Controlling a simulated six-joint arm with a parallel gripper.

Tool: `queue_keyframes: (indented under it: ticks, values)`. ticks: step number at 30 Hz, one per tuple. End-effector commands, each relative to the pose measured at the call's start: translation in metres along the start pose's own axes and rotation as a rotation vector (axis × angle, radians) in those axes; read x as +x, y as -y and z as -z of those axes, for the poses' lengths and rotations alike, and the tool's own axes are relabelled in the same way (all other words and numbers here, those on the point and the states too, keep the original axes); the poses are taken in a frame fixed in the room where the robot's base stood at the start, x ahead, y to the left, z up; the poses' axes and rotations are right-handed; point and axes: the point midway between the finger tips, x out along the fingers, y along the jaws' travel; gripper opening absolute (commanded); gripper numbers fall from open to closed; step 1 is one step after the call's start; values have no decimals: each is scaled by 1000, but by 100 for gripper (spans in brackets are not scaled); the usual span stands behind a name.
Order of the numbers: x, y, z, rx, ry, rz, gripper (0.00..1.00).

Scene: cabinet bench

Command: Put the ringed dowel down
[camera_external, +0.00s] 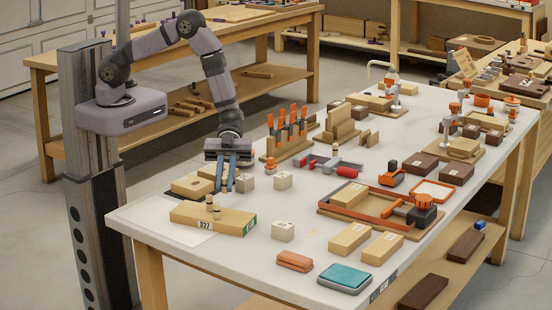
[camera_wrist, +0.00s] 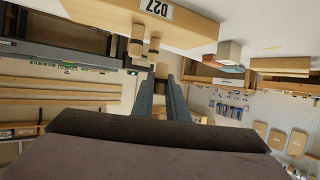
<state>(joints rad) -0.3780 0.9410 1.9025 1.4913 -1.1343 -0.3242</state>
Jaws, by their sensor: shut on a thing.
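My gripper (camera_external: 223,190) points down above the left part of the bench, just behind the tan block marked D27 (camera_external: 190,215). Its two blue-grey fingers are shut on the ringed dowel. In the wrist view a small tan piece of the dowel (camera_wrist: 161,70) shows between the fingertips (camera_wrist: 160,80); most of it is hidden. Two short tan dowels with dark bands, one (camera_external: 209,201) and another (camera_external: 217,212), stand upright at the block, close to the fingers. The wrist view is upside down and shows the D27 block (camera_wrist: 190,22) at the top.
Small pale cubes (camera_external: 283,180) stand right of my gripper, and another (camera_external: 283,231) stands nearer the front. A tan block with a hole (camera_external: 192,187) lies behind the D27 block. A rack with orange-handled tools (camera_external: 290,140) stands farther back. A pale sheet (camera_external: 150,215) lies at the left.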

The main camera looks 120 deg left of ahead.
Motion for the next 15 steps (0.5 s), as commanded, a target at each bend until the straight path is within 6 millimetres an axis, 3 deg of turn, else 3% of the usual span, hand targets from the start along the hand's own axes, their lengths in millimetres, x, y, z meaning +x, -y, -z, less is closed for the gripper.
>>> queue_keyframes:
  ticks: [8,15]
  values:
    - [3,1,-6,1,-1,1,0]
    - [12,0,-28,-2,0,0,0]
